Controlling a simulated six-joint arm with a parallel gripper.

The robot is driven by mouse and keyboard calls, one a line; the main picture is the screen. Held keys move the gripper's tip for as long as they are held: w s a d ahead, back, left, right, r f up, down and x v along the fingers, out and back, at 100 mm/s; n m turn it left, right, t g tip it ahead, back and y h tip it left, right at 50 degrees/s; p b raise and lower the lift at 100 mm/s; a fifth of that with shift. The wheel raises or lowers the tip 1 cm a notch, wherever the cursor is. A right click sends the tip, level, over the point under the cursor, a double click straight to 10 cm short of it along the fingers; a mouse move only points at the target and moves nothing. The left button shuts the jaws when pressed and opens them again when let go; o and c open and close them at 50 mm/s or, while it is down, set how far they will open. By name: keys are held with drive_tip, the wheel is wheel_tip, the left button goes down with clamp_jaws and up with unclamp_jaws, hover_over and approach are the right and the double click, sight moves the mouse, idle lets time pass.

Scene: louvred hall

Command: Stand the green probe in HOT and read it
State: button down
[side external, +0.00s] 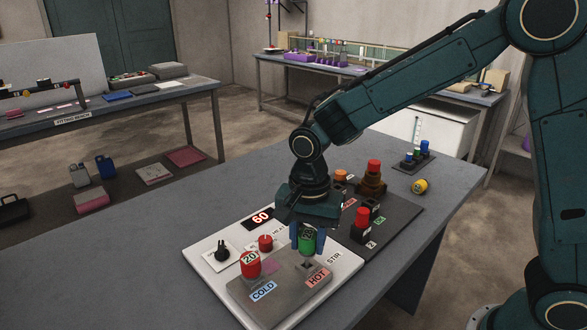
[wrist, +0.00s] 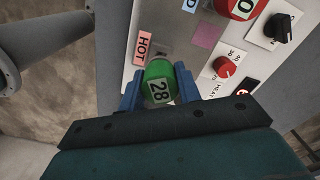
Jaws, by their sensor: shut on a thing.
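The green probe (side external: 307,243) has a round green head; in the wrist view its label (wrist: 158,90) reads 28. My gripper (wrist: 158,82) is shut on it, with one blue finger on each side. In the side view my gripper (side external: 307,238) points down and holds the probe at the back of the grey block, near the HOT label (side external: 318,277). The HOT label also shows in the wrist view (wrist: 143,46), just beyond the probe. The probe's lower end is hidden, so I cannot tell whether it is in a hole.
A red probe (side external: 250,264) reading 20 stands by the COLD label (side external: 263,291). The white panel holds a black knob (side external: 222,251), a red knob (side external: 265,243) and a display reading 60 (side external: 260,218). A dark board (side external: 400,222) with red-topped pieces lies behind. The table's left is clear.

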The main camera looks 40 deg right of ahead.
drive_tip(key=shift+f, duration=1.35)
drive_tip(key=c, duration=0.9)
unclamp_jaws()
drive_tip(key=shift+r, duration=0.15)
drive_tip(key=shift+r, duration=2.4)
wheel_tip(320, 180, up, 14)
